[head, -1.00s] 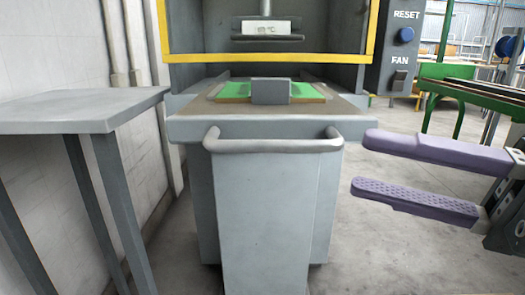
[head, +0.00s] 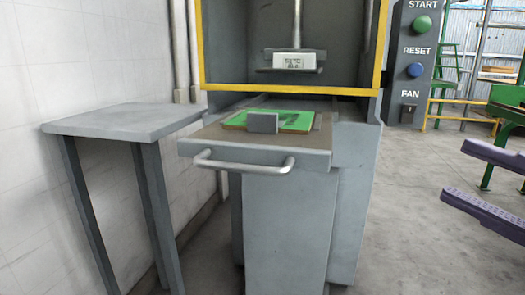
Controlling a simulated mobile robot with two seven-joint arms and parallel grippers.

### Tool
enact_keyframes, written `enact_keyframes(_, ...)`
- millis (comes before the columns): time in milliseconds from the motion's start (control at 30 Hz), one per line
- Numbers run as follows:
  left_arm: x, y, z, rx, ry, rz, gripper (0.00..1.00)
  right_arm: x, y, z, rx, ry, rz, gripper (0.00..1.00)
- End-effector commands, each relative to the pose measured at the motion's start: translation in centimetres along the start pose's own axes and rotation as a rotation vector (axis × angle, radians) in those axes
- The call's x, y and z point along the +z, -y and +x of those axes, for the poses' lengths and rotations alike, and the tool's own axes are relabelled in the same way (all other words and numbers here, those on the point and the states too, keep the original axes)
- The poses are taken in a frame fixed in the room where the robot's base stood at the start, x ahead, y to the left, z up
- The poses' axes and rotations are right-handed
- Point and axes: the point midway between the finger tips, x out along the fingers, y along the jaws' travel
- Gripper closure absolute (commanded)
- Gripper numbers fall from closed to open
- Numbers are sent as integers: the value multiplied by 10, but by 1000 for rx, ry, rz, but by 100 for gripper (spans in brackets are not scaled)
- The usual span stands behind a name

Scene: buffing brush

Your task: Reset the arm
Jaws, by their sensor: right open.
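My right gripper (head: 493,186) shows at the right edge of the head view. Its two purple fingers are apart with nothing between them, and the right edge cuts off the rest of it. It is to the right of the grey machine and clear of it. My left gripper is not in view.
A grey machine with a yellow-edged opening (head: 290,88) stands in the middle. Its handled drawer (head: 262,150) carries a green plate (head: 292,122) and a grey block (head: 262,123). A panel (head: 411,70) has START and RESET buttons and a FAN switch. A grey table (head: 125,120) stands left.

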Motion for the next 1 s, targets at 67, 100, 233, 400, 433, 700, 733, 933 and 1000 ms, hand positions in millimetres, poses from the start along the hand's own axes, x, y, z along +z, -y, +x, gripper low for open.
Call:
enact_keyframes(67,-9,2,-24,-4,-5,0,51,9,-23,4,3,92,73,55)
enact_keyframes(100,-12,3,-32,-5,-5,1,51,14,-29,5,2,141,111,55)
enact_keyframes(233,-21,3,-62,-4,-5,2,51,32,-50,3,-8,327,266,55)
enact_keyframes(400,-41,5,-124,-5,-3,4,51,49,-75,-14,-72,662,590,55)
enact_keyframes(433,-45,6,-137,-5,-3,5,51,48,-78,-20,-95,732,663,55)
enact_keyframes(700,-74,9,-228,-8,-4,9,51,-25,-86,-78,-411,1224,1226,55)
enact_keyframes(733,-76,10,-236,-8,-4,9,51,-38,-89,-84,-453,1262,1275,55)
enact_keyframes(933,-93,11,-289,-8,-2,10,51,-110,-130,-112,-710,1442,1491,55)
enact_keyframes(1000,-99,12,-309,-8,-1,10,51,-108,-151,-109,-704,1440,1483,55)
